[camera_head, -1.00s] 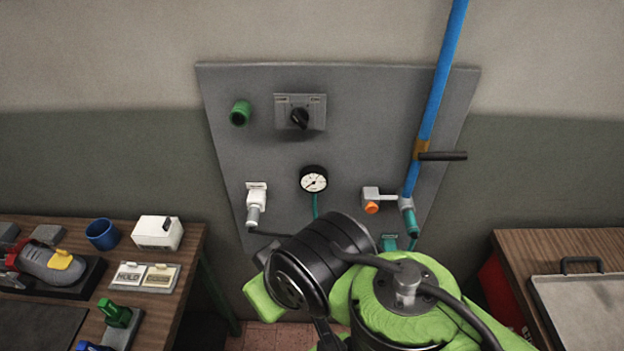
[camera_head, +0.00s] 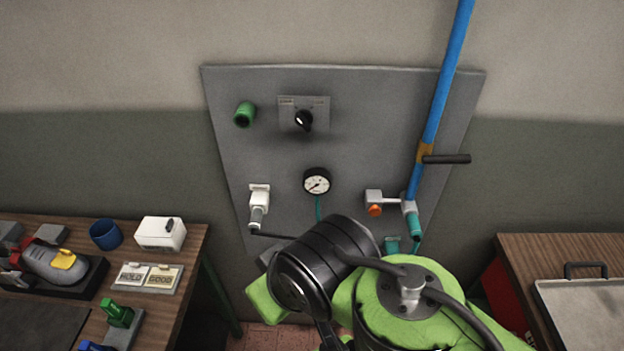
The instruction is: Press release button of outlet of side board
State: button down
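The grey side board (camera_head: 355,110) is on the wall in front of me. At its lower right is an outlet fitting, a grey block (camera_head: 374,196) with an orange round button (camera_head: 375,210) and a teal coupling (camera_head: 413,226) beside it, under the blue pipe (camera_head: 440,105). A second teal fitting (camera_head: 392,243) shows lower down, partly hidden by my arm. I cannot tell for sure which part is the release button. My green and black arm reaches up from the bottom toward the board's lower part. My gripper is hidden behind the arm, so its contact with the board cannot be seen.
The board also carries a rotary switch (camera_head: 304,120), a green knob (camera_head: 244,114), a pressure gauge (camera_head: 317,181) and a white plug (camera_head: 259,197) with a cable. A black lever (camera_head: 446,159) sticks out from the pipe. Workbenches stand left (camera_head: 187,245) and right (camera_head: 560,246).

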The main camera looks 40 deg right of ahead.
aim_at(374, 211)
jog(key=z, duration=2)
